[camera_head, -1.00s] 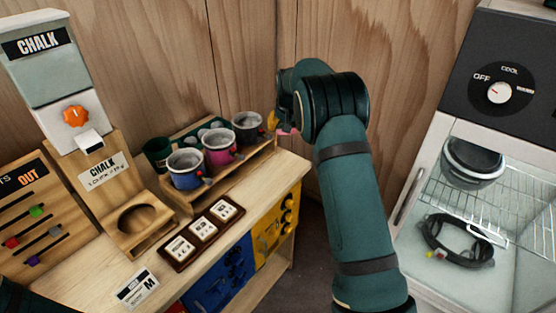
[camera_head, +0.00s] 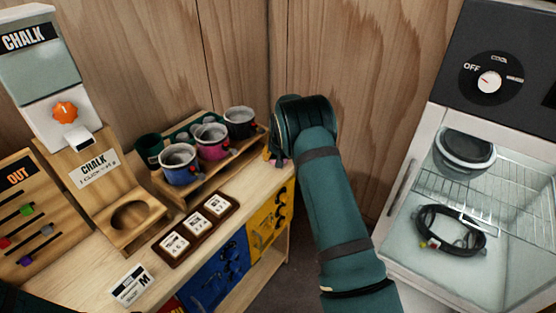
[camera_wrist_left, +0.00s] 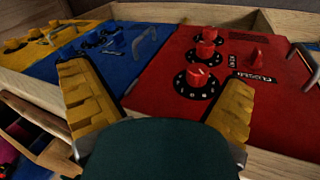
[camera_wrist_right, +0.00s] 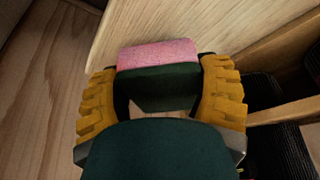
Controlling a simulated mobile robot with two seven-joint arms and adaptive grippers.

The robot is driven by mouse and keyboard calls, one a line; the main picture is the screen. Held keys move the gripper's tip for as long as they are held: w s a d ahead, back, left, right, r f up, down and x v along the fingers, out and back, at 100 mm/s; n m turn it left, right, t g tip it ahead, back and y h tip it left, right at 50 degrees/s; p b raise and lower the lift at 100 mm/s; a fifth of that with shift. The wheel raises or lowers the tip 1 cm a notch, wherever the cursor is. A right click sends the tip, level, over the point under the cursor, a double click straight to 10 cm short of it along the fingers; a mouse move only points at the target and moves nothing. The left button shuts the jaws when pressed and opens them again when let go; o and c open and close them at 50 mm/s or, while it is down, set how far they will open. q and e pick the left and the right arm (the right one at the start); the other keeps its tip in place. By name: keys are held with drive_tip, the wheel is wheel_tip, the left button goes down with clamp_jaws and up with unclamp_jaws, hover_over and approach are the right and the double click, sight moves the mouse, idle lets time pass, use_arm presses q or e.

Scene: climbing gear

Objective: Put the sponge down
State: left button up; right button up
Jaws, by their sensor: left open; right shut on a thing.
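The sponge (camera_wrist_right: 158,55), with a pink layer and a dark green layer, is between the yellow fingers of my right gripper (camera_wrist_right: 160,75) in the right wrist view. The gripper is shut on it. Light wood of the bench top (camera_wrist_right: 190,25) shows just beyond the sponge; I cannot tell whether they touch. In the head view my right gripper (camera_head: 276,160) is at the right end of the bench top (camera_head: 225,225), mostly hidden by its own arm. My left gripper (camera_wrist_left: 160,105) is open and empty, facing the blue and red panels in the left wrist view.
A wooden rack with blue (camera_head: 180,163), pink (camera_head: 211,141) and grey (camera_head: 240,122) cups stands left of my right gripper. A dark tray with white tiles (camera_head: 197,229) lies in front. The chalk dispenser (camera_head: 62,110) is at left. A cabinet with a wire shelf (camera_head: 500,190) stands right.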

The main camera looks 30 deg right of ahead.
wheel_tip(320, 180, down, 2)
drive_tip(key=shift+f, duration=0.1)
drive_tip(key=shift+f, duration=0.1)
drive_tip(key=o, duration=0.9)
drive_tip(key=shift+o, duration=0.2)
drive_tip(key=shift+r, duration=0.25)
drive_tip(key=v, duration=1.2)
